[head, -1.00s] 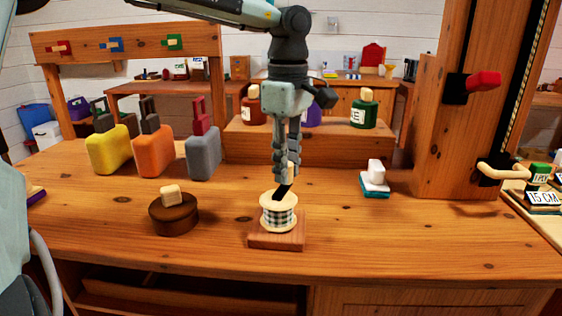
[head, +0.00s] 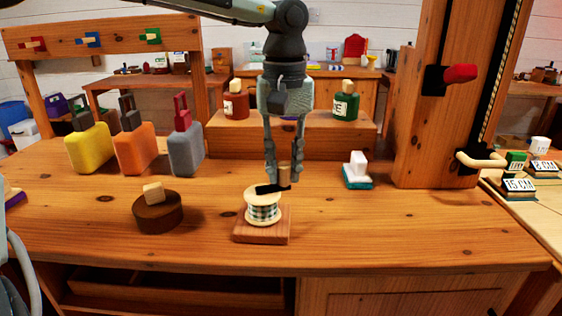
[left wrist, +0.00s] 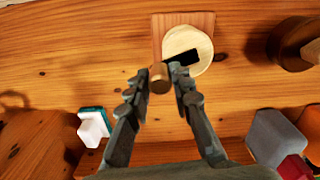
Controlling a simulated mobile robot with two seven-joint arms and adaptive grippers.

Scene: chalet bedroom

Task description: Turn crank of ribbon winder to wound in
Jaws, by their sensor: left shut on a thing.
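The ribbon winder's spool (head: 263,208), wound with checked ribbon between pale wooden discs, stands upright on a reddish wooden base (head: 262,236) on the workbench. Its black crank arm (head: 268,188) lies across the top and points right in the head view. A brown wooden crank knob (head: 284,175) stands at its outer end. My left gripper (head: 278,178) reaches down from above and is shut on this knob. In the left wrist view, the knob (left wrist: 159,78) shows between the fingers and the spool's top disc (left wrist: 188,48) lies just beyond. My right gripper is not in view.
A round brown box (head: 158,215) with a pale knob sits left of the winder. Yellow, orange and grey padlocks (head: 185,150) stand behind it. A white-and-teal block (head: 357,172) lies to the right, before a wooden post (head: 425,130). The bench's right front is clear.

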